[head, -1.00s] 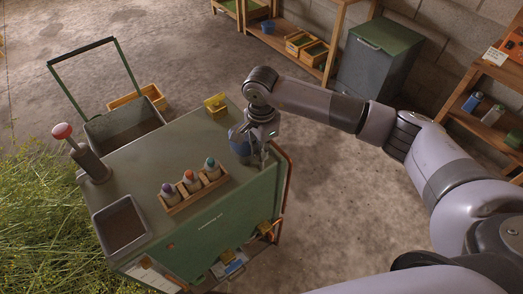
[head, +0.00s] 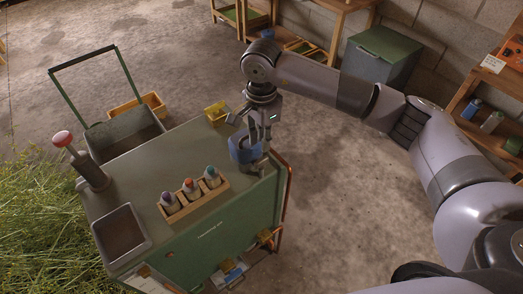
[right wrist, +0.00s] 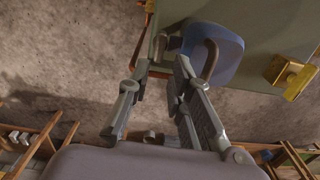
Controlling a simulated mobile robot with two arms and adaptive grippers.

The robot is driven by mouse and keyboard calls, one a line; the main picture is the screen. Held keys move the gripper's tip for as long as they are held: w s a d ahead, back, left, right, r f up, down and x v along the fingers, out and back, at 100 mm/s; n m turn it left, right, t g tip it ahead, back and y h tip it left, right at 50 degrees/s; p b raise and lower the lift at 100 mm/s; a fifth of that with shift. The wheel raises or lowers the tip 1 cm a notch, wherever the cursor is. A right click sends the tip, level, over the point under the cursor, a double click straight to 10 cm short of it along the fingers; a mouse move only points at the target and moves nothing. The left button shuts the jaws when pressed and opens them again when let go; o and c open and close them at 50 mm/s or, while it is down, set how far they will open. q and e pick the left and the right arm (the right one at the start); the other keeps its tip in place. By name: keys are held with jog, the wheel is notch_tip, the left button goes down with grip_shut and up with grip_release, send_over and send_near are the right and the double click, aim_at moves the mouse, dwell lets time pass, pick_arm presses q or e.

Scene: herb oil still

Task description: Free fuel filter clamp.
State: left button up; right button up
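No part is labelled as the clamp. A blue round body (head: 238,151) with a dark grey handle-like loop stands at the right end of the green cabinet's top. In the right wrist view the blue body (right wrist: 226,50) and its dark loop (right wrist: 210,62) lie just beyond my right finger. My right gripper (head: 261,137) is over the right side of the blue body, fingers downward and partly hiding it. In the right wrist view my right gripper (right wrist: 160,75) has its fingers apart, with nothing visible held between them. Contact with the loop cannot be told. My left gripper is out of view.
The green cabinet (head: 225,232) carries a wooden rack (head: 172,216) of three capped bottles, a yellow block (head: 216,112), a red-knobbed lever (head: 90,168) and a grey-rimmed tray (head: 121,232). An orange rail runs down its right edge. Open floor lies to the right.

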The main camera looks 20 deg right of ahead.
notch_tip(320, 180, up, 4)
jog(key=shift+c, duration=0.2)
dwell(1.1)
